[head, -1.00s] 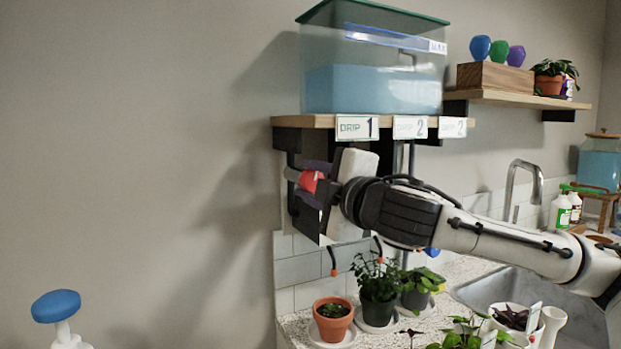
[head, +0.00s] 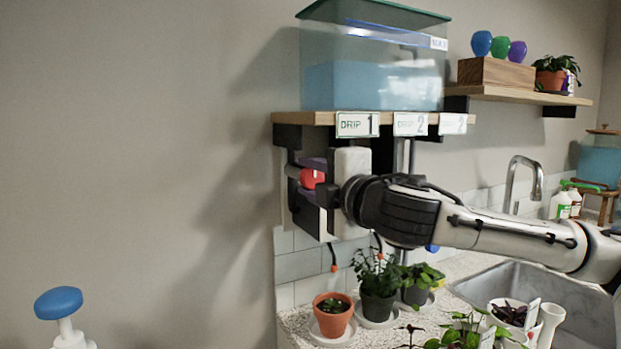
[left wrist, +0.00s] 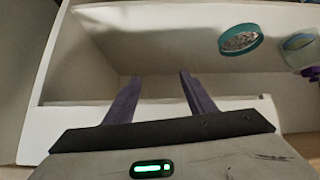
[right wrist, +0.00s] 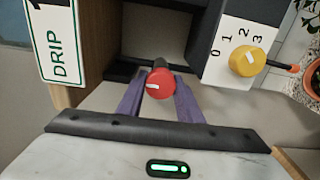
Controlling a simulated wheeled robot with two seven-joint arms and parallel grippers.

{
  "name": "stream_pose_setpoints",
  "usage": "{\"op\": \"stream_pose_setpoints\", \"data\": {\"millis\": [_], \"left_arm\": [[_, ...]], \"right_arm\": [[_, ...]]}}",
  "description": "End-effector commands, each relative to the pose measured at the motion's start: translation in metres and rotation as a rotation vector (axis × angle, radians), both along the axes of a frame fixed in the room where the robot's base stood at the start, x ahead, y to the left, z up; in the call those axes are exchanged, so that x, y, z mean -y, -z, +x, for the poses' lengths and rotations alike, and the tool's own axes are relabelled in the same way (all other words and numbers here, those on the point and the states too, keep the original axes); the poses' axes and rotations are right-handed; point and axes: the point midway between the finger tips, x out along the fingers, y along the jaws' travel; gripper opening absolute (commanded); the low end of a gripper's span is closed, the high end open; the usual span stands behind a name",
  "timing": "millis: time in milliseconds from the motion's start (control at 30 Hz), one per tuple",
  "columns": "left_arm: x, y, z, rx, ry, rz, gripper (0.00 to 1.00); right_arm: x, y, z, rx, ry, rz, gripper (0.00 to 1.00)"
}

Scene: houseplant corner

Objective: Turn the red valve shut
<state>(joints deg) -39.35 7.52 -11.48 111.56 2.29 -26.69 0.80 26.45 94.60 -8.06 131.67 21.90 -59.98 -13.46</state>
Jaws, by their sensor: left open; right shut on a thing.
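The red valve (head: 311,178) is a small red knob under the shelf, below the DRIP 1 sign (head: 357,124). In the right wrist view the red valve (right wrist: 160,84) sits between the purple fingers, with a white mark across its face. My right gripper (head: 312,181) is shut on it, one finger above and one below in the head view. My left gripper (left wrist: 160,82) is open and empty in the left wrist view and is outside the head view.
A yellow dial (right wrist: 247,62) on a numbered white plate is close beside my right gripper. A water tank (head: 372,85) stands on the shelf above. Potted plants (head: 333,314) stand below. A white bin (left wrist: 75,60) lies before my left gripper.

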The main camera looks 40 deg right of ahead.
Motion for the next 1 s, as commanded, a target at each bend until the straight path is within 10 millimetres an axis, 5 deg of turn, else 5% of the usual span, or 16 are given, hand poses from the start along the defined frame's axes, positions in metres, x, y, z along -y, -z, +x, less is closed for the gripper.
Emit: {"op": "stream_pose_setpoints", "data": {"millis": [100,567,733,1000], "left_arm": [[0.0,0.0,0.0,-0.001,0.0,0.0,0.5],[0.001,0.011,-0.001,-0.005,0.003,0.003,0.5],[0.005,0.028,0.0,-0.002,0.014,0.003,0.5],[0.01,0.027,0.006,0.013,0.022,-0.001,0.5]], "right_arm": [[0.0,0.001,0.0,-0.003,-0.001,-0.001,0.49],[-0.003,0.002,-0.007,0.003,-0.002,-0.005,0.5],[-0.008,0.005,-0.026,0.004,0.002,-0.008,0.5],[-0.021,0.0,-0.067,0.005,0.0,-0.006,0.5]]}}
